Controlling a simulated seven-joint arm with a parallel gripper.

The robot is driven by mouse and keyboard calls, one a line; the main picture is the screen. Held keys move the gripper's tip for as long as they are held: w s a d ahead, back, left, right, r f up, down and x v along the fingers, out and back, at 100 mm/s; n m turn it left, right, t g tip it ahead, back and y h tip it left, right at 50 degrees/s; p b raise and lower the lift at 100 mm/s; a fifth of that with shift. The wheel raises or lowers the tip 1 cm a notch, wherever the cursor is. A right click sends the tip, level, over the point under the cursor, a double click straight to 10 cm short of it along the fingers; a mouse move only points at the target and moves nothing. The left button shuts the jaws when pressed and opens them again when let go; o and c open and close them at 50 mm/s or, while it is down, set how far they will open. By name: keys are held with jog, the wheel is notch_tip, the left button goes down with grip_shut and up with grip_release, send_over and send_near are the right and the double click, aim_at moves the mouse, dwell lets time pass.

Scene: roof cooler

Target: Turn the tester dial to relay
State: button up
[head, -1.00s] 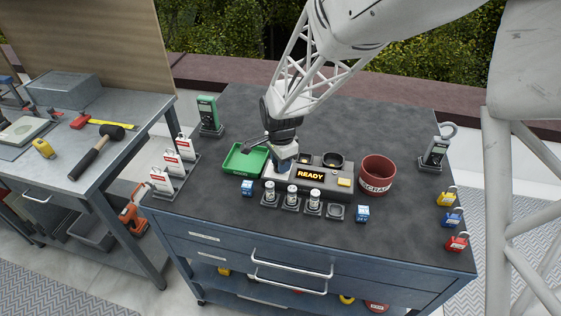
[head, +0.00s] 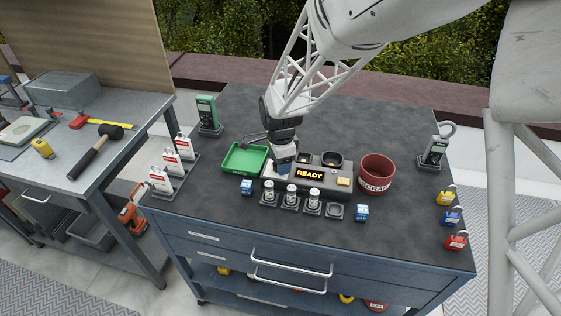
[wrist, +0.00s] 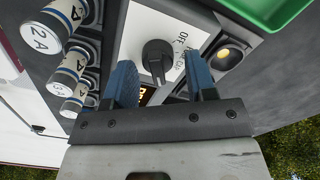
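The tester (head: 325,183) is a grey box with an orange lit display reading READY, standing mid-bench. Its black dial (wrist: 157,58) sits on a white plate in the wrist view. OFF is printed on the plate beside the dial; another label is partly hidden by the right finger. In the head view my gripper hides the dial. My gripper (wrist: 161,65) is open, its two blue fingers on either side of the dial with visible gaps. The head view shows my gripper (head: 283,166) pointing down at the tester's left end. I cannot tell the fingertip height above the plate.
A green tray (head: 235,169) lies just left of the tester. Several white cylinders (head: 291,198) stand in holders in front of it. A dark red scrap cup (head: 377,175) is at its right. Small blue blocks (head: 361,214) flank the holders. The bench's back is clear.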

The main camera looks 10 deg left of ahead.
dwell(0.3)
jog(key=shift+r, duration=3.9)
jog(key=shift+d+r, duration=0.15)
jog(key=shift+d, duration=0.1)
jog(key=s+d+r+n, duration=0.2)
jog(key=s+d+r, duration=0.15)
jog(key=d, duration=0.35)
jog(key=s+d+r+n+t, duration=0.1)
jog(key=s+d+r+n, duration=0.1)
jog(key=s+d+r, duration=0.3)
jog(key=s+d+r+n, duration=0.1)
jog(key=d+r, duration=0.2)
jog(key=d, duration=0.5)
jog(key=s+d+r+n+t, duration=0.1)
jog(key=s+d+n, duration=0.5)
jog(key=s+d, duration=0.7)
jog(key=s, duration=0.4)
jog(key=shift+r+t, duration=0.3)
jog(key=shift+r, duration=0.05)
